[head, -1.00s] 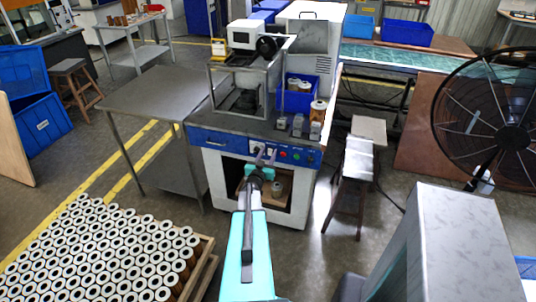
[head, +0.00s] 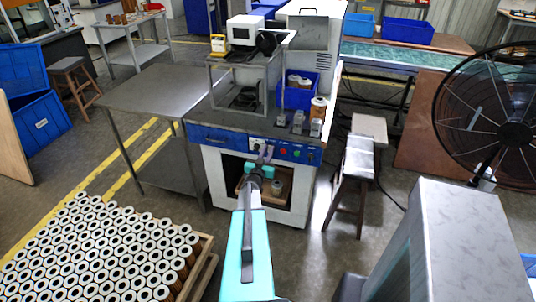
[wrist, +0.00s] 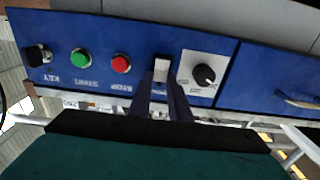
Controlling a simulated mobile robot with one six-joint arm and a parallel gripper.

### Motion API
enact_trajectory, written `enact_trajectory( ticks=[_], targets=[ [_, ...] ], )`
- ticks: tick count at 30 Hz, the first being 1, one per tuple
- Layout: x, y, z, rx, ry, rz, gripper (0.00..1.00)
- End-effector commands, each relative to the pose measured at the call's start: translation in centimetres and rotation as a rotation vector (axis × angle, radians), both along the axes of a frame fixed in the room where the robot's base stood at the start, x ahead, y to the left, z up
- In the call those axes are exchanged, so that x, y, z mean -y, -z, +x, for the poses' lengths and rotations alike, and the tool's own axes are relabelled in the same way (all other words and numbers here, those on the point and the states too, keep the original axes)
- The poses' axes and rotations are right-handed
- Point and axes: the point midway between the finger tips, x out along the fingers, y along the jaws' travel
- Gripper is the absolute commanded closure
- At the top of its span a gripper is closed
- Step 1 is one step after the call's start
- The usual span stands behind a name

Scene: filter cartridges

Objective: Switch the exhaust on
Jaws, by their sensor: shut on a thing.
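The blue control panel (head: 215,136) is on the front of the grey-topped machine bench. In the wrist view the panel (wrist: 135,35) appears upside down. My gripper (head: 264,150) is at the panel, left of the red button in the head view. In the wrist view my gripper (wrist: 161,83) is shut on a small light-grey switch (wrist: 161,66). The switch's label is hidden by the fingers. Beside it are a black rotary knob (wrist: 204,75) on a white plate, a red button (wrist: 121,63), a green button (wrist: 81,60) and a black key switch (wrist: 37,55).
A metal side table (head: 150,90) stands left of the bench. A tray of many filter cartridges (head: 95,250) lies at lower left. A stool (head: 356,170) and a large fan (head: 505,120) stand to the right. A drawer handle (wrist: 297,100) shows on the panel.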

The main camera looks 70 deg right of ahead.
Motion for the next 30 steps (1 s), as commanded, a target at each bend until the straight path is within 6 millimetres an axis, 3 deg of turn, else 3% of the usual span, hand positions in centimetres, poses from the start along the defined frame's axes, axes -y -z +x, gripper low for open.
enact_trajectory(
  ticks=[30],
  targets=[
    [-0.06,0.87,-0.11,0.009,0.002,-0.165,1.00]
  ],
)
